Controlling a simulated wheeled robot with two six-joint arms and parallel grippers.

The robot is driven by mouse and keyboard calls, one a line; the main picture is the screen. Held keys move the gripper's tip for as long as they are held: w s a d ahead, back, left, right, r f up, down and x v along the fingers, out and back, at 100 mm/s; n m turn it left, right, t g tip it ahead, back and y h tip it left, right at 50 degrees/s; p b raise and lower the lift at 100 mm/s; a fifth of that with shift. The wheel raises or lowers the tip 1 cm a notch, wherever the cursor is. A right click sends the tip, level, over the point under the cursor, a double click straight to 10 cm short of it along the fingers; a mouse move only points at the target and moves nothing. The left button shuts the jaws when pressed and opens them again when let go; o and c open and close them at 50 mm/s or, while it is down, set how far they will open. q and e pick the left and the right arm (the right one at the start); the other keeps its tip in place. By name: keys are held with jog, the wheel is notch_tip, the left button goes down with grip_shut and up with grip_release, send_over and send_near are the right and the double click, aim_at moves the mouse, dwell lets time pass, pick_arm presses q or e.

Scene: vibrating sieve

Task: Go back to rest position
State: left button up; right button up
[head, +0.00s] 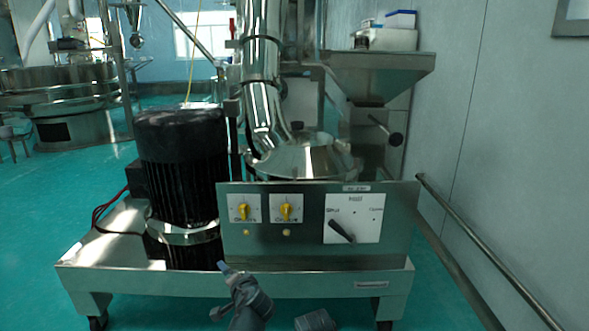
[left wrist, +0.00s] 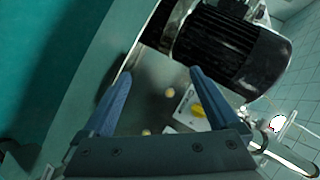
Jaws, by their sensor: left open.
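My left gripper (head: 221,288) is low in the head view, in front of the lower edge of the steel control panel (head: 310,250). In the left wrist view its two blue fingers (left wrist: 160,73) are spread wide with nothing between them. The panel carries two yellow knobs (head: 243,212) (head: 286,212) and a black lever switch (head: 341,231) on a white plate. One yellow knob (left wrist: 197,110) shows in the left wrist view beside the right finger, apparently not gripped.
A black ribbed motor (head: 182,150) stands left of the panel on a wheeled steel base (head: 110,270). A steel hopper (head: 378,68) is at the upper right. A wall rail (head: 480,245) runs along the right. Green floor (head: 30,240) is clear at the left.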

pick_arm(q)
jog(key=s+f+n+g+h, duration=0.65)
jog(key=s+f+g, duration=0.5)
jog(key=s, duration=0.55)
jog(key=s+d+r+m+y+p, duration=0.1)
jog(key=s+d+r+m+p, duration=0.1)
jog(key=s+d+r+p, duration=0.3)
jog(key=s+d+r+m+y+p, duration=0.1)
jog(key=s+d+r+m+p, duration=0.15)
jog(key=d+p, duration=0.35)
notch_tip(320, 180, up, 38)
jog(key=d+n+p, duration=0.1)
jog(key=p, duration=3.4)
jog(key=shift+w+f, duration=0.2)
jog(key=shift+h, duration=0.25)
